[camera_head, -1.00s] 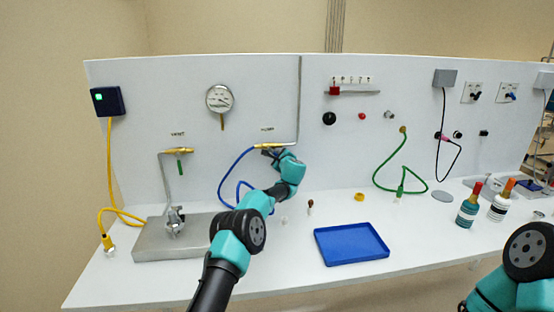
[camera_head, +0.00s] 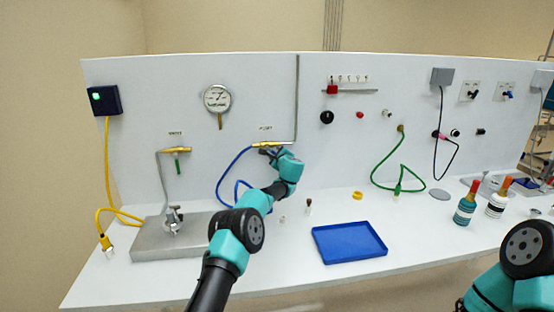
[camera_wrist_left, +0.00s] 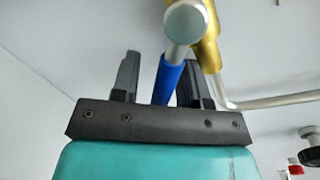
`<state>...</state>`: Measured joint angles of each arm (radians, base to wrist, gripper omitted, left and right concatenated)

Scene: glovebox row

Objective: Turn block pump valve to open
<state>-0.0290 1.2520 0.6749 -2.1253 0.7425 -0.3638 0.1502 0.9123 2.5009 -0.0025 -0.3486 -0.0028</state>
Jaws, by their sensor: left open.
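The pump valve (camera_head: 266,146) is a brass fitting on the white panel under a small label, with a grey pipe rising from its right and a blue hose at its left. In the left wrist view its brass body (camera_wrist_left: 208,45) stands past the fingers, beside a round silver end (camera_wrist_left: 186,22). My left gripper (camera_head: 277,151) is at the valve, its fingertips partly hidden by my wrist. In the left wrist view the open fingers (camera_wrist_left: 161,80) stand either side of a blue bar (camera_wrist_left: 168,80); contact cannot be told. My right gripper is out of view.
The vent valve (camera_head: 176,150) with a green lever is to the left, above a grey metal slab (camera_head: 150,243). A blue tray (camera_head: 348,243), a yellow ring (camera_head: 357,195) and bottles (camera_head: 465,206) stand to the right. A gauge (camera_head: 217,98) hangs above.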

